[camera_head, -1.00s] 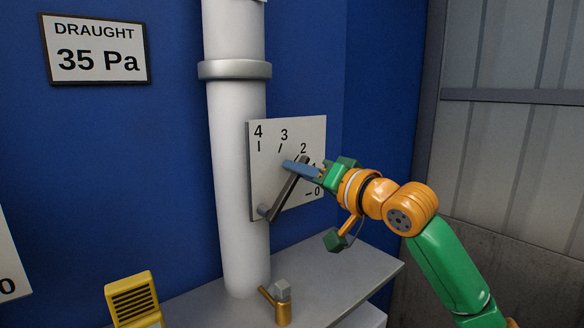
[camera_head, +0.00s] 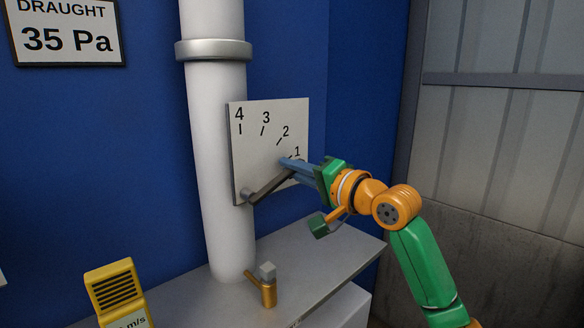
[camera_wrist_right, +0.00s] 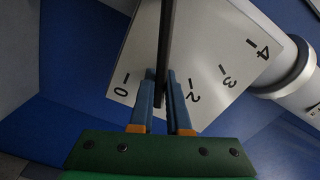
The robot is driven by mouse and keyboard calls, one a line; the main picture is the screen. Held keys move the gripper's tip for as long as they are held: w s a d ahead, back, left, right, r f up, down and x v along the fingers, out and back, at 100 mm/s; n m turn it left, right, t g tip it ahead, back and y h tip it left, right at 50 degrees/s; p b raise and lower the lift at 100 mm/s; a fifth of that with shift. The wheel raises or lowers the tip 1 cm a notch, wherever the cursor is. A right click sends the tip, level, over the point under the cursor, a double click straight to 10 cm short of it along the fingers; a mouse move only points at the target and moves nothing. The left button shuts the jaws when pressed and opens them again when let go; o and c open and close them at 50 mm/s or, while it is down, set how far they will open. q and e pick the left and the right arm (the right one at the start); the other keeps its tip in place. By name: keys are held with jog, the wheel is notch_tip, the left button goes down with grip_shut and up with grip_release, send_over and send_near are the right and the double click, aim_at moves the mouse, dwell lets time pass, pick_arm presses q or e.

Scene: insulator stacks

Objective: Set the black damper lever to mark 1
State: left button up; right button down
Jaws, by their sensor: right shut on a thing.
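The black damper lever (camera_head: 267,185) pivots at the lower left of a white scale plate (camera_head: 256,145) marked with numbers. It slants up to the right, its free end near mark 1 (camera_head: 297,152). My right gripper (camera_head: 290,166) is shut on the lever near its free end. In the right wrist view the lever (camera_wrist_right: 165,45) passes between the blue fingers (camera_wrist_right: 161,88) and lies between marks 0 and 2, covering mark 1. In the head view the gripper hides mark 0. My left gripper is not in view.
A white pipe (camera_head: 218,130) with a grey collar stands left of the plate. A grey shelf (camera_head: 320,268) below carries a brass fitting (camera_head: 267,288) and a yellow meter (camera_head: 112,290). A draught sign (camera_head: 66,38) reads 35 Pa. A grey panel wall (camera_head: 500,130) is at right.

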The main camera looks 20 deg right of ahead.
jog(key=c, duration=0.9)
grip_release()
jog(key=b+v, duration=0.3)
jog(key=v, duration=0.4)
